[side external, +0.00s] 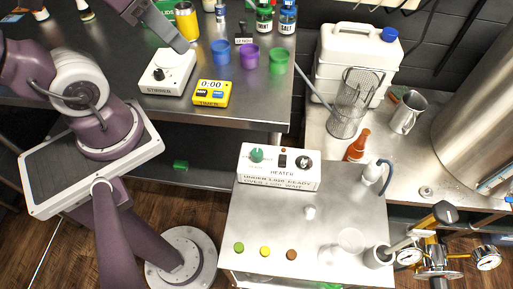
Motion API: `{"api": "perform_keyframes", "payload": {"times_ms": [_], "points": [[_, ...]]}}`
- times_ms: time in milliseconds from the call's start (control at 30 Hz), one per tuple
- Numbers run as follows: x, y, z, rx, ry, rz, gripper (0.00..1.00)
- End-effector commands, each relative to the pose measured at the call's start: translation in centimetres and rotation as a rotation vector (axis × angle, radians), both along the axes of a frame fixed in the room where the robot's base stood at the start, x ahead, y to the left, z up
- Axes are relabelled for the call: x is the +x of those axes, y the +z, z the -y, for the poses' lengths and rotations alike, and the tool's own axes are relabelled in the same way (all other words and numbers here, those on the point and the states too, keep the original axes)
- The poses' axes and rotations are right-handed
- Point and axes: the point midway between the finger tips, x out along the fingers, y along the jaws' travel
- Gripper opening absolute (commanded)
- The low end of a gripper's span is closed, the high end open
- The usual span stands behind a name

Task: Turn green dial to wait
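Larger print on the box's front appears to read under 1.020 ready, over 1.020 wait. A dark grey end part of my arm, seemingly my gripper (181,45), is at the top left, above the stirrer and well away from the dial. Its fingers cannot be made out.
The dark bench holds a white stirrer (165,78), a yellow timer (212,94) and coloured cups. A hydrometer-like jar (372,172) and orange bottle (357,146) stand right of the heater.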

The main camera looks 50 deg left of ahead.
Motion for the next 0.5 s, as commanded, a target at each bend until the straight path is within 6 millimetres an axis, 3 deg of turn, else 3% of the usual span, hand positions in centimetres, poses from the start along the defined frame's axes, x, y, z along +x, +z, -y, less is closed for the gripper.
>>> {"api": "perform_keyframes", "payload": {"times_ms": [33,100,233,400,500], "points": [[0.9,-0.2,0.1,0.012,0.000,-0.046,0.31],[2.8,-1.0,0.6,0.033,0.006,-0.144,0.45],[7.2,-4.2,2.4,0.065,0.001,-0.354,0.47],[11.2,-11.3,6.0,0.053,-0.012,-0.615,0.47],[12.0,-15.5,8.1,0.028,-0.012,-0.737,0.47]]}}
